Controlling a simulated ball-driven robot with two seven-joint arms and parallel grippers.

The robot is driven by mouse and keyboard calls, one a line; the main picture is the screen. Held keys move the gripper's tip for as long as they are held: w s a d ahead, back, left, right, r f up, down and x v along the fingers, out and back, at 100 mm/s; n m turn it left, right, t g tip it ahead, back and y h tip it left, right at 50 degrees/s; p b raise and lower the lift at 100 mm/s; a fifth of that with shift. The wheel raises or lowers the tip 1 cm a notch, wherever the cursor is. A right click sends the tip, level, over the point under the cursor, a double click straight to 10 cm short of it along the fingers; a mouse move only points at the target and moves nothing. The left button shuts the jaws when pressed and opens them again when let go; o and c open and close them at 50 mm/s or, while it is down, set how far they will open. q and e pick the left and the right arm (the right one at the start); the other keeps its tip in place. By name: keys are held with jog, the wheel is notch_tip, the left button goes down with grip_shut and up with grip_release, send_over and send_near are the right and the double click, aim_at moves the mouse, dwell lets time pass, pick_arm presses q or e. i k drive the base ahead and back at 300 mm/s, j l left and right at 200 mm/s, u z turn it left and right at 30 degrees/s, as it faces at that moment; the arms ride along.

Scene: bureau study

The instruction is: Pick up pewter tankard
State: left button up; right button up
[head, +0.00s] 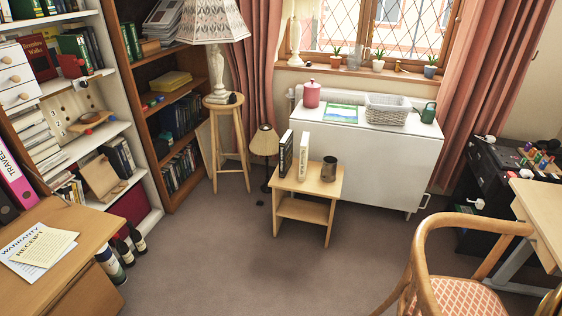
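A dark grey pewter tankard (329,168) stands upright on the right side of a small light-wood side table (315,183). It is just right of a white book and a dark book (285,153) that stand upright on the same table. The side table stands on the carpet in front of a white cabinet. Neither of my grippers shows in the head view, so I cannot see their state.
Open carpet (240,250) lies in front of the side table. A wooden armchair (450,280) stands at the lower right, and a desk (55,250) with papers at the lower left.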

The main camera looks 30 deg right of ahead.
aim_at(328, 173)
jog(key=z, duration=1.3)
jog(key=i+j, duration=0.15)
jog(key=i, duration=0.2)
jog(key=i+j+u, duration=0.1)
jog(key=i, duration=0.25)
